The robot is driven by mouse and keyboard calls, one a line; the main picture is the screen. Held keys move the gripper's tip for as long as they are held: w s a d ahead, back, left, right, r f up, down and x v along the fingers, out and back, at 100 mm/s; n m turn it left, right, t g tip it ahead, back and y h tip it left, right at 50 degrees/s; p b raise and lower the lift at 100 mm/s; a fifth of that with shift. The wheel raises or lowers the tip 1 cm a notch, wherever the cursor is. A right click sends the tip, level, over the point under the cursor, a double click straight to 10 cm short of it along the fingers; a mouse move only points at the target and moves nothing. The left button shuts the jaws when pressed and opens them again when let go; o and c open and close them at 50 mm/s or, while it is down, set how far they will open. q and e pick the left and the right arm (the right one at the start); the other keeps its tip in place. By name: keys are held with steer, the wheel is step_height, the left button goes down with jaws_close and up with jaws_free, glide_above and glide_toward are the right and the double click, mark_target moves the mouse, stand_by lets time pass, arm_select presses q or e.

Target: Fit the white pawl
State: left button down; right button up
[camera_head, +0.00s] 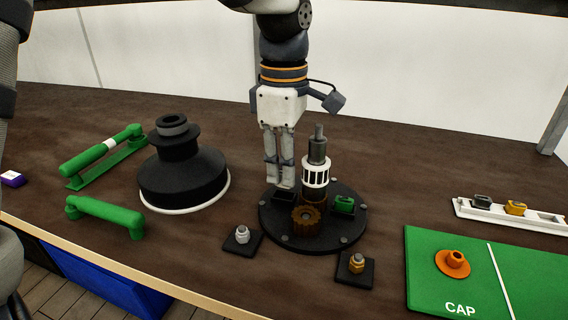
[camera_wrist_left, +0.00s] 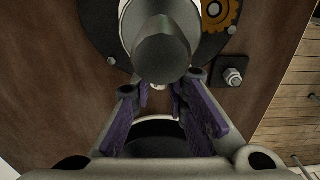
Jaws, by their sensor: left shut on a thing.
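My left gripper (camera_head: 280,180) points down over the left side of the round black base plate (camera_head: 326,239). It is shut on the white pawl (camera_wrist_left: 157,87), of which only a small pale part shows between the fingertips in the wrist view. The fingertips are just above or at a black pocket (camera_head: 291,193) on the plate; contact cannot be told. A green pawl (camera_head: 344,204) sits in the matching pocket to the right. Between them stand a dark spindle with a white slotted bearing (camera_head: 316,174) and a brown gear (camera_head: 306,220). My right gripper is not in view.
A black drum (camera_head: 184,170) stands left of the plate, with green handles (camera_head: 105,213) beyond. Small black pads carry a silver nut (camera_head: 243,234) and a brass nut (camera_head: 357,261) in front. A white tray (camera_head: 544,222) and a green mat (camera_head: 425,258) with an orange cap (camera_head: 453,263) lie right.

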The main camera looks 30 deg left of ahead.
arm_select(q)
steer(key=shift+f, duration=1.5)
steer(key=c, duration=1.5)
jaws_free()
steer(key=shift+r, duration=3.55)
